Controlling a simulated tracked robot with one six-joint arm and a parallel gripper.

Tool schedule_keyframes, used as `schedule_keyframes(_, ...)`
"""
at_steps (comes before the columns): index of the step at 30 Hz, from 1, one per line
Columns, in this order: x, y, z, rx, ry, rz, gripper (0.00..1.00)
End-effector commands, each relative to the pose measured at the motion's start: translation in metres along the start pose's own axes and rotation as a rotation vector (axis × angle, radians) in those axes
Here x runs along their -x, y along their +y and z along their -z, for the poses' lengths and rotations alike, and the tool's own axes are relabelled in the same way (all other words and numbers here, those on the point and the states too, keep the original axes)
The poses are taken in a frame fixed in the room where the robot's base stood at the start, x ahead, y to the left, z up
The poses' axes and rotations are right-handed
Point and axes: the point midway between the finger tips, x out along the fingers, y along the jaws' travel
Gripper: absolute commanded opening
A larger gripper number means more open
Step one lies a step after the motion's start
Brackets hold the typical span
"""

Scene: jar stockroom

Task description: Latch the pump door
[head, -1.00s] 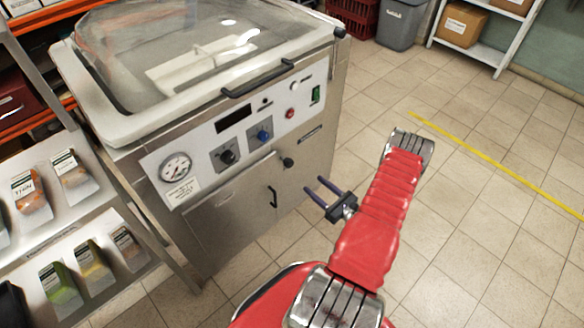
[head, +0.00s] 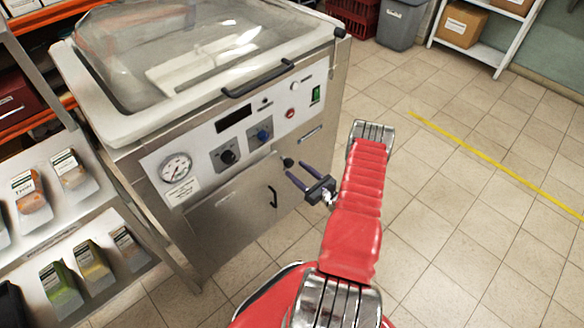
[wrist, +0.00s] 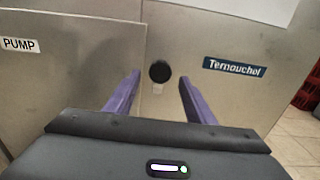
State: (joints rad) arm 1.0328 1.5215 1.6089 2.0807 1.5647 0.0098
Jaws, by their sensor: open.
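The pump door (head: 240,212) is a steel panel low on the front of the vacuum machine, with a black handle (head: 273,196) near its right side. In the wrist view its "PUMP" label (wrist: 18,44) shows at left. A round black knob (wrist: 159,71), the latch, sits just right of the door's edge, with a small pale mark below it. It also shows in the head view (head: 288,162). My gripper (head: 287,170) is open and empty, facing the knob. In the wrist view the knob appears between the fingertips; I cannot tell the remaining gap or whether the door is fully flush.
The control panel (head: 245,135) with gauge and knobs is above the door. A shelf with bagged goods (head: 70,215) stands at left. Tiled floor (head: 460,200) on the right is open, crossed by a yellow line. A grey bin (head: 400,25) and a white rack stand at the back.

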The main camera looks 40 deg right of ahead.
Motion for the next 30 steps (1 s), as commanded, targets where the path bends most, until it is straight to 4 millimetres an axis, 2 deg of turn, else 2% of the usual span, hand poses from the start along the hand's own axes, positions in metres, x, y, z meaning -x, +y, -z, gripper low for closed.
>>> schedule_keyframes(3, -0.017, 0.001, 0.000, 0.002, -0.001, -0.003, 0.50)
schedule_keyframes(7, -0.030, 0.001, 0.000, 0.001, -0.001, -0.001, 0.50)
schedule_keyframes(19, -0.035, 0.000, 0.000, 0.000, 0.000, 0.001, 0.49)
schedule_keyframes(30, -0.035, 0.000, 0.000, 0.000, -0.001, 0.000, 0.23)
